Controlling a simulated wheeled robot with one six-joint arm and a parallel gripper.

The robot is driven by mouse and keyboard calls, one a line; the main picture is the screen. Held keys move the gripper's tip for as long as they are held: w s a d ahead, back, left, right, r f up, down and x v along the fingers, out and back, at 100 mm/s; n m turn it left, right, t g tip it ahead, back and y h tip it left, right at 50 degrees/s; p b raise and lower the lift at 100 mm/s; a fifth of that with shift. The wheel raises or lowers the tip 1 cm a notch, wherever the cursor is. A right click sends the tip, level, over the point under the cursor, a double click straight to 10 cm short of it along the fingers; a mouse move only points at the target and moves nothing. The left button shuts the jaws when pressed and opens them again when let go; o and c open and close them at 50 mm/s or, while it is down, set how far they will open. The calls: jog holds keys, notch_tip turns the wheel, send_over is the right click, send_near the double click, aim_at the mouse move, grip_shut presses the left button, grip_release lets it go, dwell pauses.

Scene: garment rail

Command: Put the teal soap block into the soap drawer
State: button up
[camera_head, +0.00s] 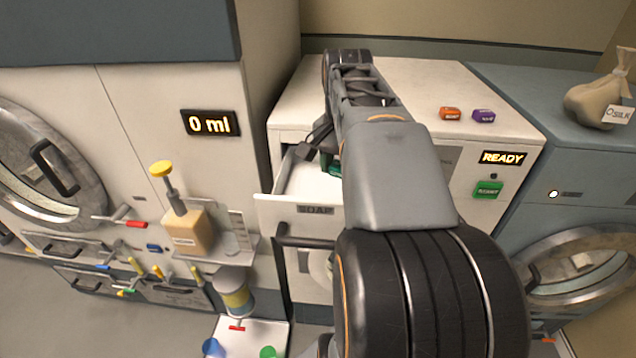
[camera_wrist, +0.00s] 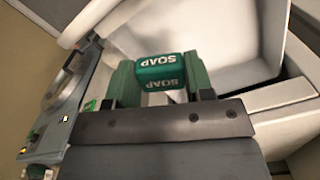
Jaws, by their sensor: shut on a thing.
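The teal soap block (camera_wrist: 161,72), marked SOAP, sits between the two green fingers of my gripper (camera_wrist: 160,80) in the wrist view. My gripper is shut on it. In the head view only a bit of teal (camera_head: 335,170) shows beside my arm, over the drawer. The soap drawer (camera_head: 315,211), labelled SOAP, is pulled open from the white machine. Its pale interior (camera_wrist: 225,45) fills the upper right of the wrist view. My arm hides the drawer's right part in the head view. I cannot tell whether the block touches the drawer.
An orange block (camera_head: 451,114) and a purple block (camera_head: 484,116) lie on the white machine's top. A green button (camera_head: 488,189) is under a READY display (camera_head: 502,158). A sack (camera_head: 597,100) sits at far right.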

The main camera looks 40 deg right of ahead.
send_over(320, 195)
jog(key=f, duration=0.6)
jog(key=shift+s, duration=0.4)
jog(key=f, duration=0.3)
jog(key=shift+w, duration=0.35)
jog(key=shift+f, duration=0.35)
jog(key=shift+f, duration=0.15)
jog(key=o, duration=1)
jog(key=shift+c, duration=0.2)
notch_tip(320, 195, up, 12)
jog(key=p, duration=0.1)
